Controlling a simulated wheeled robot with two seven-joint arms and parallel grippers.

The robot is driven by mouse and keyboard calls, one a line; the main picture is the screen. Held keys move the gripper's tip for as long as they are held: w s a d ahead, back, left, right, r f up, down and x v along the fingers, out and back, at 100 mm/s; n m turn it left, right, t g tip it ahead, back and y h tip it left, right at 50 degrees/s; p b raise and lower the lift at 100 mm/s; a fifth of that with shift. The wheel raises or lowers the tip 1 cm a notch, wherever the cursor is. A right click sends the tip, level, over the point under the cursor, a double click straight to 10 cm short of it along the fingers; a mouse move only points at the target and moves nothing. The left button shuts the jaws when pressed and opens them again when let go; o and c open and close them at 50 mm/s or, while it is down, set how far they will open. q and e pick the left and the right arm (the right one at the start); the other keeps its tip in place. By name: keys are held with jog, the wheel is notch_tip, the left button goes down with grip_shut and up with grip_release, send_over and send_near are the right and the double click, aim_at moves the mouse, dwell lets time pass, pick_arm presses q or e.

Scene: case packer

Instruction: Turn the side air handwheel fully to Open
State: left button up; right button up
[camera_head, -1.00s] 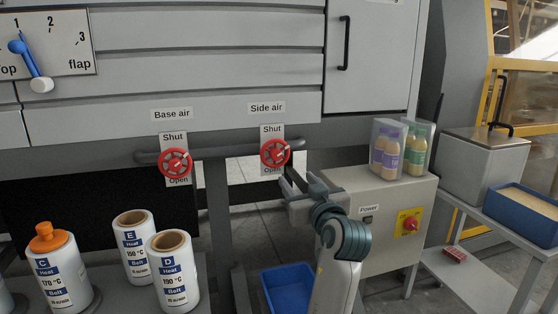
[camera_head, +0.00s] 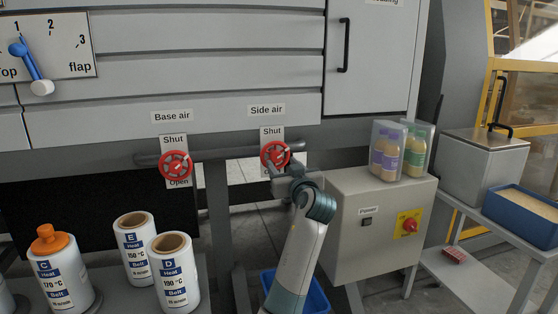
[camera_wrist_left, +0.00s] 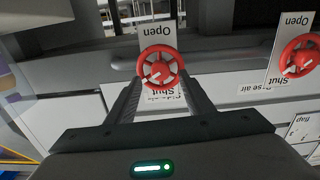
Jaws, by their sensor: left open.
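The red side air handwheel (camera_head: 275,153) is on a pipe under the "Side air" label, on a plate reading Shut at the top. The plate's lower wording is mostly covered by my gripper in the head view. My left gripper (camera_head: 273,168) is at the wheel's lower right, open. In the left wrist view, which is upside down, the handwheel (camera_wrist_left: 158,66) appears between and just beyond the spread fingertips (camera_wrist_left: 159,82). I cannot tell whether they touch it. The wheel's white mark points towards the Shut side, slightly off to one side. My right gripper is not in view.
The matching base air handwheel (camera_head: 176,164) is to the left on the same pipe (camera_head: 225,153). A grey power box (camera_head: 345,215) with bottles on top stands right of my arm. A blue bin (camera_head: 318,297) is below. Labelled rolls (camera_head: 137,250) stand at lower left.

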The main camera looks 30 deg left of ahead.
aim_at(277, 158)
pick_arm(q)
jog(key=shift+x, duration=2.1)
jog(key=c, duration=1.1)
